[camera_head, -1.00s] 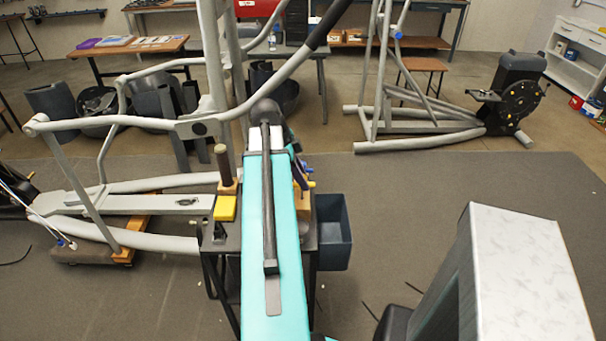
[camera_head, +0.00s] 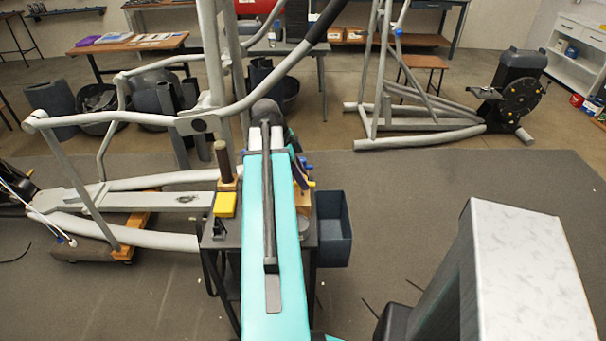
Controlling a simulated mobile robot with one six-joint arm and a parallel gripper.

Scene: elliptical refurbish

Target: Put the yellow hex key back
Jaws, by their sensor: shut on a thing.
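My teal arm link (camera_head: 257,230) reaches forward over a dark tool cart (camera_head: 230,235). The arm's dark far joint (camera_head: 265,112) shows above the cart's far edge. My gripper's fingertips are hidden behind the arm, so what they hold cannot be seen. A wooden block (camera_head: 302,200) stands on the cart just right of the arm. A small yellow piece (camera_head: 311,184) and a blue piece (camera_head: 309,168) stick out at its right side. They are too small to tell whether either is a hex key.
A yellow box (camera_head: 225,204) and an upright dark handle (camera_head: 222,160) stand left of the arm. A dark bin (camera_head: 333,228) hangs on the cart's right side. A grey elliptical frame (camera_head: 150,240) fills the left. Open floor mat (camera_head: 410,210) lies to the right.

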